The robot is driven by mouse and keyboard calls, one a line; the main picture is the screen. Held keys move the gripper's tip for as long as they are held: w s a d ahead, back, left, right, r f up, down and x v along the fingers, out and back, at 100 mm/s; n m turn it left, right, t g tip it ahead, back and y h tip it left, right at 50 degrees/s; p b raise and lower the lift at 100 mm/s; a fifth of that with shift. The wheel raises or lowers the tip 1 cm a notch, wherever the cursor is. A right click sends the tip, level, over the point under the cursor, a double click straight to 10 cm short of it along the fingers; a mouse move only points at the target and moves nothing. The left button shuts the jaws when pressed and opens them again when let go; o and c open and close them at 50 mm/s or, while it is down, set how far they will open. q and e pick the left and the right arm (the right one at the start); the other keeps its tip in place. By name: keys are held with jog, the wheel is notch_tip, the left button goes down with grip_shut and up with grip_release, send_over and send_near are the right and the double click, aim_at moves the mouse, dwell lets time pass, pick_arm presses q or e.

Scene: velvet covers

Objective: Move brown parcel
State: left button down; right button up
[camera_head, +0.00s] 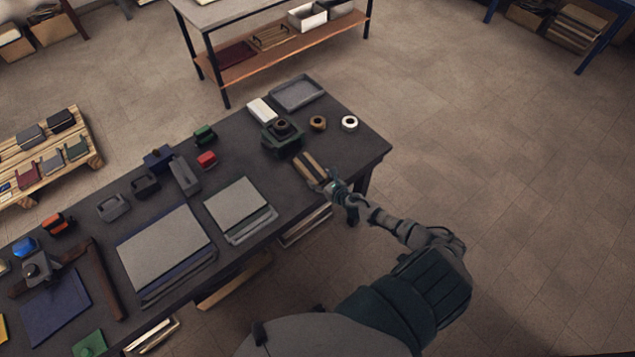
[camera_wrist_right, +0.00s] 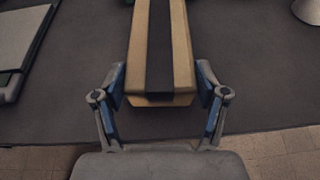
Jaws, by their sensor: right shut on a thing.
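The brown parcel (camera_head: 309,169) is a tan box with a dark band along its top. It is at the right part of the dark table, close to its front edge. My right gripper (camera_head: 330,187) reaches it from the front right. In the right wrist view the parcel (camera_wrist_right: 137,45) runs away from me between the two blue-padded fingers of my right gripper (camera_wrist_right: 160,88), which are shut on its near end. I cannot tell whether the parcel touches the table. My left gripper is not in view.
Stacked grey panels (camera_head: 240,207) lie to the left. The table's right end has bare room.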

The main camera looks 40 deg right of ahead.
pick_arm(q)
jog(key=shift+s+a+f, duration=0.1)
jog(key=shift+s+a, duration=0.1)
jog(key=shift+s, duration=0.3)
pick_arm(e)
jog(key=shift+s+a+f, duration=0.1)
jog(key=shift+s+f, duration=0.25)
jog(key=shift+s, duration=0.25)
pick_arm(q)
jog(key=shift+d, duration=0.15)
pick_arm(e)
jog(key=o, duration=1.3)
jog(key=shift+o, duration=0.9)
jog(key=shift+w, duration=0.15)
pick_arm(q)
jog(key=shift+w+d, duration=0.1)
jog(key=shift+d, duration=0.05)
pick_arm(e)
jog(key=shift+w+d, duration=0.15)
jog(key=shift+d, duration=0.1)
jog(key=shift+r, duration=0.1)
jog(key=shift+s+r, duration=0.15)
jog(key=shift+s, duration=0.25)
jog(key=v, duration=1.1)
